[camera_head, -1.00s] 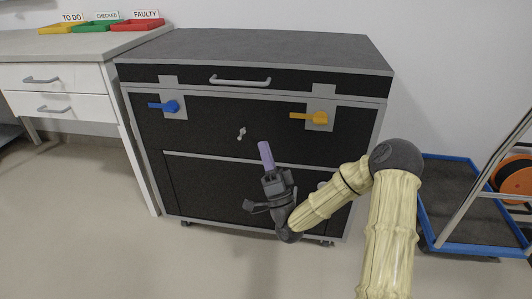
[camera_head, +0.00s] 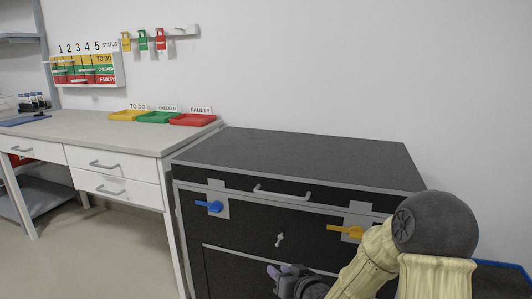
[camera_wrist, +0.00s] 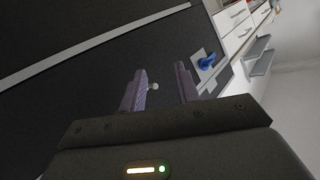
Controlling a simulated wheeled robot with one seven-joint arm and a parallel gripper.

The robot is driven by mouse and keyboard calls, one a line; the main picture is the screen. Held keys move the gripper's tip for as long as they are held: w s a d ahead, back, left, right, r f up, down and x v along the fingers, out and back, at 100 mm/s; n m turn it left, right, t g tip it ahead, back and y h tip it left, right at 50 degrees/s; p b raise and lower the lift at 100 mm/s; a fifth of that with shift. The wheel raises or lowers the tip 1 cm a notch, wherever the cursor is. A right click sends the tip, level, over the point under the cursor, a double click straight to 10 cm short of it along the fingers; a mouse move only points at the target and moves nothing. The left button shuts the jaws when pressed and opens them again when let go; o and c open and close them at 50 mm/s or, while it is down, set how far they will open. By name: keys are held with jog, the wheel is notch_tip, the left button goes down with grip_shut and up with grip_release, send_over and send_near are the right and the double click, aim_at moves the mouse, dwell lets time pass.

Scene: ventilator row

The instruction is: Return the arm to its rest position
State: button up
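My gripper (camera_head: 279,269) shows at the bottom of the head view, in front of the black cabinet (camera_head: 345,152), below its key-like silver knob (camera_head: 280,240). In the wrist view my gripper (camera_wrist: 160,72) has its two purple fingers apart, with nothing held between them. The silver knob (camera_wrist: 153,86) shows beyond the fingers. My arm is bent, with its dark round elbow joint at the lower right of the head view. The lower part of the arm is cut off by the picture edge.
The cabinet front carries a blue lever (camera_head: 210,206), a yellow lever (camera_head: 345,232) and a grey handle (camera_head: 282,192). A white-drawered bench (camera_head: 75,132) stands to the left with yellow, green and red trays (camera_head: 192,120). Open floor (camera_head: 100,250) lies before the bench.

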jog(key=s+d+r+m+g+h+p, duration=0.1)
jog(key=s+d+r+g+h+p, duration=0.4)
jog(key=s, duration=0.6)
jog(key=s+d+r+m+g+h+p, duration=0.15)
jog(key=s+d+r+g+p, duration=0.4)
jog(key=s, duration=0.55)
notch_tip(320, 180, up, 38)
jog(key=p, duration=3.8)
jog(key=shift+d+f+h, duration=0.15)
jog(key=shift+d+h, duration=0.2)
jog(key=shift+o, duration=0.5)
jog(key=shift+t, duration=0.25)
